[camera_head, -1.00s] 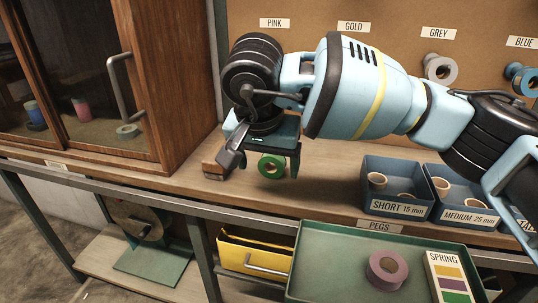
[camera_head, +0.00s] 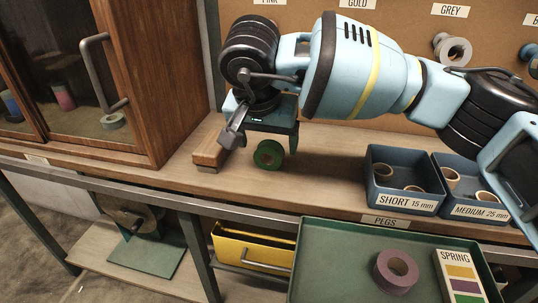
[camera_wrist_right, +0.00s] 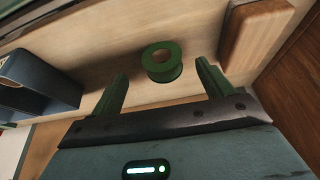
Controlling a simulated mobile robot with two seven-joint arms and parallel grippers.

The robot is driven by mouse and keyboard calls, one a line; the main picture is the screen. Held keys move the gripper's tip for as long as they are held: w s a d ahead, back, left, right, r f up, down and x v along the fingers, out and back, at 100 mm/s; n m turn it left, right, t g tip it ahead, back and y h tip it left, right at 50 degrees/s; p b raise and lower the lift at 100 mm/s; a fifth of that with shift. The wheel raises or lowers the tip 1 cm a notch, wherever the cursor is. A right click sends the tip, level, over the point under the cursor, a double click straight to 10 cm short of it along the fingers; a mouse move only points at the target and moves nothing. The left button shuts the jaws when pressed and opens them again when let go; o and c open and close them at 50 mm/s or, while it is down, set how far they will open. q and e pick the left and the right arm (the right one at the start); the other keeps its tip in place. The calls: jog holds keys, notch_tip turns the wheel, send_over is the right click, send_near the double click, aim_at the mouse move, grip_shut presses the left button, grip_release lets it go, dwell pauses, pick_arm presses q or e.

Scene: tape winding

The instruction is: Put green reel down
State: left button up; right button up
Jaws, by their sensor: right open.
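The green reel (camera_head: 268,155) appears to lie on the wooden bench (camera_head: 330,175), below my right gripper (camera_head: 268,143) in the head view. In the right wrist view the green reel (camera_wrist_right: 163,73) has its hole facing up and sits between and just beyond the spread fingertips. The right gripper (camera_wrist_right: 162,82) is open, with a gap on both sides of the reel. Its palm hides part of the bench behind. My left gripper is out of view.
A wooden block (camera_head: 209,152) lies just left of the reel. Blue bins marked SHORT (camera_head: 405,203) and MEDIUM (camera_head: 481,211) stand to the right. A green tray (camera_head: 330,270) with a purple reel (camera_head: 395,271) is in front, below. A glass-fronted cabinet (camera_head: 165,90) stands left.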

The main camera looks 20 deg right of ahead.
aim_at(268, 146)
jog(key=x, duration=0.1)
jog(key=b+x, duration=0.1)
jog(key=x, duration=0.3)
jog(key=shift+w, duration=0.35)
jog(key=c, duration=1.1)
jog(key=shift+r, duration=0.15)
